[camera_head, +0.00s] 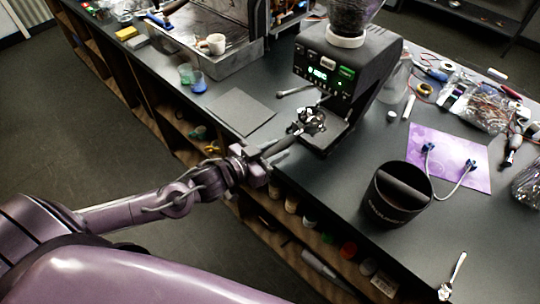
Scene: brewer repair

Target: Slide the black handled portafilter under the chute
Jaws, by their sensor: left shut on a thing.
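The black handled portafilter (307,123) has a shiny metal head and a dark handle that points down and left. My left gripper (266,158) is shut on its handle at the counter's front edge. The head is at the front of the black coffee grinder (345,68), below its lit display and over or near its base. The chute is not clearly visible, so I cannot tell whether the head is directly under it. My right gripper is not in view.
A dark mat (239,111) lies left of the grinder. An espresso machine (213,35) with a cup stands behind it. A black knock bin (396,196) stands on the right, near a purple sheet (458,160) with a cable. Tools and parts clutter the far right.

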